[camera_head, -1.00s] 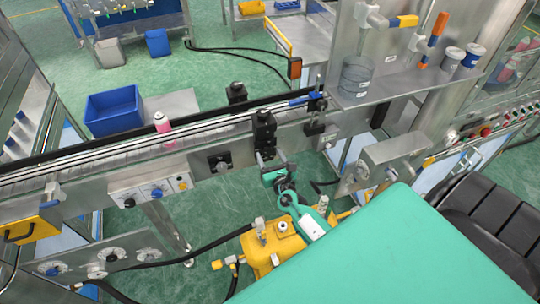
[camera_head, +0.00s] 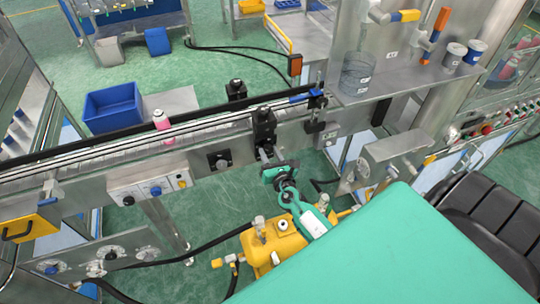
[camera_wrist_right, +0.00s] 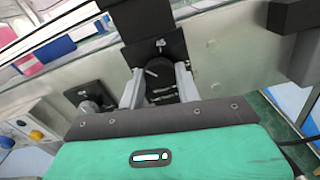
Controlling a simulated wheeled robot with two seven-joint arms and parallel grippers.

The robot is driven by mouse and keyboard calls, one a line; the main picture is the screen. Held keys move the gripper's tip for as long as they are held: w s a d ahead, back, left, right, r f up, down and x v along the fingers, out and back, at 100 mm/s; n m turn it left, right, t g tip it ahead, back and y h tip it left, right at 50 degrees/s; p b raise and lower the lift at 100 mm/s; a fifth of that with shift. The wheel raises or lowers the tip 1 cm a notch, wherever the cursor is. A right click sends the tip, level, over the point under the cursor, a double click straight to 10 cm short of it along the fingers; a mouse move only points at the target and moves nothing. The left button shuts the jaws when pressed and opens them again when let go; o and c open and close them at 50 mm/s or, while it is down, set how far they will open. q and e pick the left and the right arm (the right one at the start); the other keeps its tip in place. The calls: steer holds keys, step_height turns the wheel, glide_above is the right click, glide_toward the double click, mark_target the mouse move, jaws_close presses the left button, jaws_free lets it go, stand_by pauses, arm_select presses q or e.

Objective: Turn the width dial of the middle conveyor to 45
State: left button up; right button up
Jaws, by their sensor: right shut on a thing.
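The middle conveyor (camera_head: 100,158) runs across the head view, with dark rails and a metal side. My right gripper (camera_head: 266,157) reaches up to its front side, below a black block (camera_head: 264,125). The dial is mostly hidden by the gripper in the head view. My left gripper is in neither view.
A pink-and-white can (camera_head: 161,120) stands on the conveyor, left of the gripper. Another black plate with a knob (camera_head: 220,160) is beside the gripper. A control box (camera_head: 150,190) hangs farther left. Yellow equipment (camera_head: 272,245) with hoses stands below my right arm.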

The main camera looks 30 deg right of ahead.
steer(key=m+b, duration=0.2)
steer(key=shift+f+m, duration=0.2)
steer(key=shift+m, duration=0.1)
steer(key=m+b, duration=0.2)
steer(key=m, duration=0.1)
steer(key=shift+m, duration=0.3)
steer(key=m+b, duration=0.1)
steer(key=m, duration=0.2)
steer(key=shift+r+m+b, duration=0.1)
steer(key=shift+m+b, duration=0.6)
steer(key=shift+m, duration=0.9)
steer(key=o, duration=1)
steer(key=shift+c, duration=0.2)
steer(key=shift+s, duration=0.15)
